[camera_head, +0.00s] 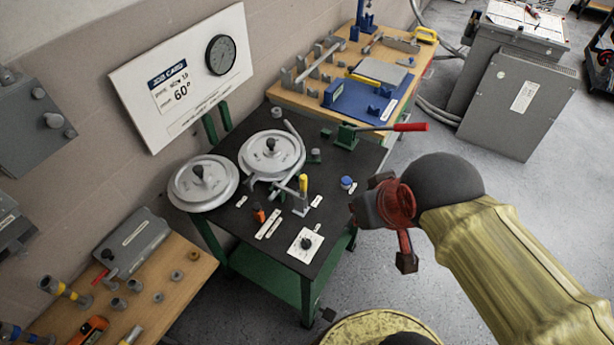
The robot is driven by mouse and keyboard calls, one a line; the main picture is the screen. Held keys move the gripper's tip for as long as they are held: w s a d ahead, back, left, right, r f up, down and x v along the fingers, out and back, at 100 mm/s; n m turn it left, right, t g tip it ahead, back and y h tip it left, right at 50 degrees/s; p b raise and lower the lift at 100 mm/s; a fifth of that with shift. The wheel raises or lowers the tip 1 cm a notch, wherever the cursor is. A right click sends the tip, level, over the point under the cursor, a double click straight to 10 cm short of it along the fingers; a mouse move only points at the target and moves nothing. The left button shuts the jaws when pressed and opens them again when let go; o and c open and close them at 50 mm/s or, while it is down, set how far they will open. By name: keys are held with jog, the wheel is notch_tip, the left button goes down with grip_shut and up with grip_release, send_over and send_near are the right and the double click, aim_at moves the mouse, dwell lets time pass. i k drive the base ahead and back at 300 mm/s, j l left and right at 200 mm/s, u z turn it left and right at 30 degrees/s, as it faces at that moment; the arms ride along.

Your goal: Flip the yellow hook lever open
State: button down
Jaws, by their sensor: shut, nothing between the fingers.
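A small upright lever with a yellow tip (303,183) stands on a grey bracket on the black-topped table (330,225). It appears to be the yellow hook lever, but its hook is too small to make out. My gripper (367,208) is shut and empty, to the right of the lever and apart from it, by the table's right edge. My wrist and arm hide part of the floor behind them.
Two round grey lidded discs (272,155) (203,182) lie left of the lever. A red-handled lever (405,127) sticks out at the table's back right. An orange piece (259,214), a blue-topped knob (347,183) and a white plate with a black knob (305,245) surround the bracket.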

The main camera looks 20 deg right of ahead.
aim_at(303, 178)
jog(key=k+u, duration=0.4)
jog(key=k+j+u, duration=0.15)
jog(key=u, duration=0.25)
jog(key=l+u, duration=0.35)
jog(key=l, duration=0.55)
jog(key=l+u, duration=0.35)
jog(key=l, duration=0.85)
jog(key=k+l, duration=0.15)
jog(key=l, duration=0.2)
jog(key=i+j, duration=0.1)
jog(key=i, duration=0.3)
